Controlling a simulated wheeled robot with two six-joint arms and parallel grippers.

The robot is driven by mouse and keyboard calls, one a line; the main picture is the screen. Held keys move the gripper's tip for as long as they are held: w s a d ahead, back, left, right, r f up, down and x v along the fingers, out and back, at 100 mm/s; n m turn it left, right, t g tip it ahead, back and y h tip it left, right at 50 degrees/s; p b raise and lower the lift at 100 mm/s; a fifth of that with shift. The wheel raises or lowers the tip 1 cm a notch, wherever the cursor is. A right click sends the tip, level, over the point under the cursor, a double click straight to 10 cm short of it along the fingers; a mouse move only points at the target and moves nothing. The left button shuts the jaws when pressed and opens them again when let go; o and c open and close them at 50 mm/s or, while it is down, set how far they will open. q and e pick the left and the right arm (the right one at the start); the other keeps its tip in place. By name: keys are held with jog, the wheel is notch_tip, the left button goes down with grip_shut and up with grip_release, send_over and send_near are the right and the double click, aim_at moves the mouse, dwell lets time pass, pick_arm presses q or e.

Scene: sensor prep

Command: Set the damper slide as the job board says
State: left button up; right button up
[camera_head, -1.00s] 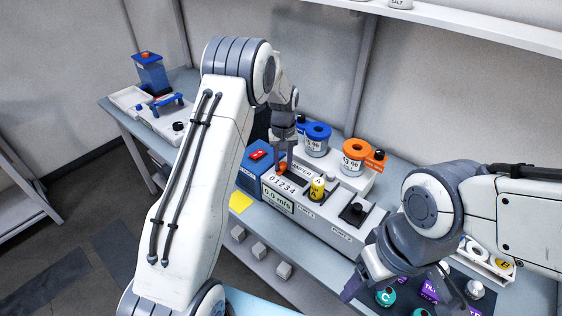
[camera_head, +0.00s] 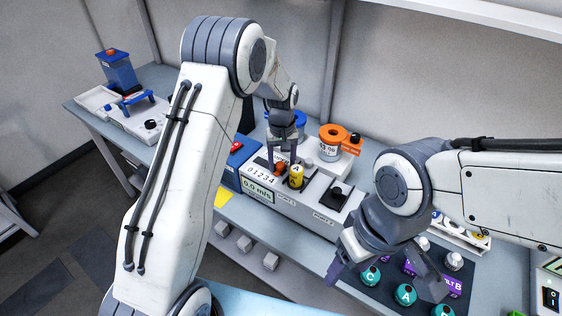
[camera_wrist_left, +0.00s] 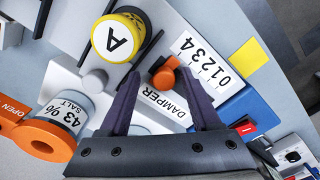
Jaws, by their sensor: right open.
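The damper slide has an orange knob (camera_head: 281,168) on the grey bench unit; it also shows in the left wrist view (camera_wrist_left: 163,79). A "01234" scale (camera_head: 262,175) lies beside it, and the knob stands toward the scale's high end; I cannot read its exact setting. My left gripper (camera_head: 282,162) is over the slide. In the wrist view its fingers are apart, with the knob between the fingertips and gaps at both sides. My right gripper (camera_head: 385,280) is open and empty at the front right. No job board is visible.
A yellow can marked A (camera_head: 296,176) stands close to the right of the knob. The display (camera_head: 257,189) reads 0.0 m/s. An orange-lidded salt jar (camera_head: 335,140) stands behind. Teal pieces (camera_head: 405,294) lie on a dark mat below my right gripper.

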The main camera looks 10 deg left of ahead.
aim_at(282, 164)
pick_arm(q)
notch_tip(282, 164, up, 10)
jog(key=b, duration=0.2)
jog(key=shift+r, duration=0.25)
dwell(0.3)
jog(key=shift+m, duration=0.9)
jog(key=s+d, duration=0.1)
jog(key=s+d+r, duration=0.1)
jog(key=s+d, duration=0.2)
jog(key=shift+r+b, duration=0.3)
jog(key=shift+r, duration=0.05)
jog(key=s+d+r+m, duration=0.1)
jog(key=s+d+m, duration=0.3)
jog(key=s, duration=0.6)
jog(key=s+d+r+m, duration=0.1)
jog(key=s+d+m, duration=0.2)
jog(key=s, duration=0.7)
jog(key=s+a+f+m+h, duration=0.1)
jog(key=s+f+m, duration=0.2)
jog(key=s, duration=0.7)
jog(key=shift+a, duration=0.2)
